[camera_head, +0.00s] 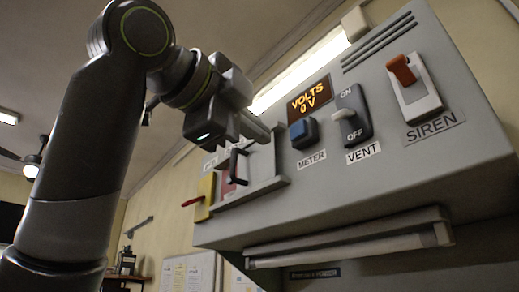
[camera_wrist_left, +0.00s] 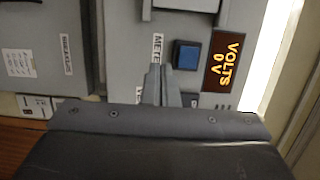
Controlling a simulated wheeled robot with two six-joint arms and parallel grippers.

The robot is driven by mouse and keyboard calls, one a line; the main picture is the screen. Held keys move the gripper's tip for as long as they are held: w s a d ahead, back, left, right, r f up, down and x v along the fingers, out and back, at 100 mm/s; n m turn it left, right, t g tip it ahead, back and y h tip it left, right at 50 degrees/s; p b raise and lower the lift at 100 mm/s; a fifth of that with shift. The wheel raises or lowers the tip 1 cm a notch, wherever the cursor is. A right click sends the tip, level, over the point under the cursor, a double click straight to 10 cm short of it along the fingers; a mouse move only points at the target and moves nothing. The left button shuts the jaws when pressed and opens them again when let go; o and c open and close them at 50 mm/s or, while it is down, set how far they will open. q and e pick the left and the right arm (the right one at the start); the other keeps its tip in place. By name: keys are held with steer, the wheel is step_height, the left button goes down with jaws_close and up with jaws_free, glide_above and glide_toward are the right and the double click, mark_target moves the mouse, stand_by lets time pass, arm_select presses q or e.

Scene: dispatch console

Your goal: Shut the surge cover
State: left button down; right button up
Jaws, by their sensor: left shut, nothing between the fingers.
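A grey frame (camera_head: 262,190) with a raised right edge, which looks like the surge cover, is on the left part of the sloped console in the head view. A dark handle (camera_head: 237,165) and a red patch (camera_head: 228,186) show inside it. The label above is mostly hidden by my gripper, so I cannot read it or tell the cover's exact angle. My left gripper (camera_head: 262,132) is shut and empty, at the frame's upper right; I cannot tell if it touches. In the left wrist view its fingers (camera_wrist_left: 161,84) are together beside the METER label. My right gripper is not in view.
Right of the frame are the blue meter button (camera_head: 303,133), the VOLTS display (camera_head: 309,98) reading 0 V, the vent switch (camera_head: 351,114) and the red siren switch (camera_head: 402,70). A yellow plate with a red lever (camera_head: 203,198) is at the left. A handrail (camera_head: 350,238) runs below.

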arm_select(q)
steer(key=p+x, duration=0.4)
steer(key=x, duration=0.5)
steer(key=shift+s+r+p, duration=0.1)
steer(key=shift+r+p, duration=0.1)
steer(key=shift+p, duration=0.15)
steer(key=w+a+p, duration=0.2)
steer(key=w, duration=0.1)
steer(key=shift+a+f, duration=0.1)
steer(key=shift+a, duration=0.2)
steer(key=shift+w+a+f, duration=0.1)
steer(key=shift+w+a, duration=0.05)
steer(key=shift+a, duration=0.05)
steer(key=shift+d, duration=0.35)
steer(key=shift+a, duration=0.1)
